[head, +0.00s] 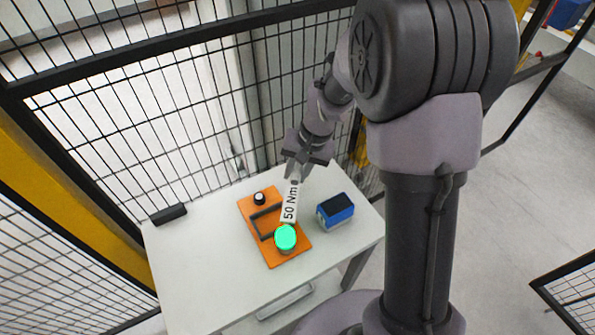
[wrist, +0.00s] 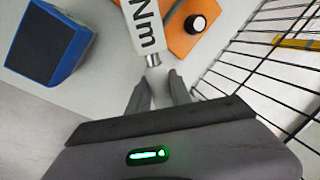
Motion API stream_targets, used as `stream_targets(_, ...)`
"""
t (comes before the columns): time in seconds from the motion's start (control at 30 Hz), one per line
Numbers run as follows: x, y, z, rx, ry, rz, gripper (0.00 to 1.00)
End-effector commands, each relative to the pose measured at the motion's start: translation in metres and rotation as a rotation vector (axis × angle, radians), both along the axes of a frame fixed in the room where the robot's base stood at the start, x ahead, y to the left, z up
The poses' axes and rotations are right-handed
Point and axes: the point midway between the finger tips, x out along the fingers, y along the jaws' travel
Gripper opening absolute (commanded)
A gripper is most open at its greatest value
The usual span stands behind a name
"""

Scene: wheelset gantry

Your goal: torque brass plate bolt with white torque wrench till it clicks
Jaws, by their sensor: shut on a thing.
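The white torque wrench (head: 291,203), marked "50 Nm", lies over the orange board (head: 250,208) on the white table. Its far end has a bright green round top (head: 285,237), above the board's near right part. My gripper (head: 304,164) is shut on the wrench's other end. In the wrist view my gripper's fingertips (wrist: 159,77) are at the metal tip of the white wrench (wrist: 146,30). The brass plate and its bolt cannot be made out; whatever is under the green top is hidden.
A dark bar or handle (head: 254,223) and a black knob with a white top (head: 260,198) are on the orange board. A blue box with a dark top (head: 335,210) stands right of the wrench. A black block (head: 168,214) lies at the table's left edge. Wire mesh fencing stands behind.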

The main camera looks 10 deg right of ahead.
Motion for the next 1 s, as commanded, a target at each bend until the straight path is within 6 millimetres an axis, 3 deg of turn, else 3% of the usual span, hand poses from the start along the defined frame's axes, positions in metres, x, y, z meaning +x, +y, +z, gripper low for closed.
stream_targets(0.63, 0.000, 0.000, 0.050, 0.001, -0.001, 0.000, 0.00)
stream_targets(1.0, 0.000, 0.000, 0.053, 0.001, 0.000, -0.001, 0.00)
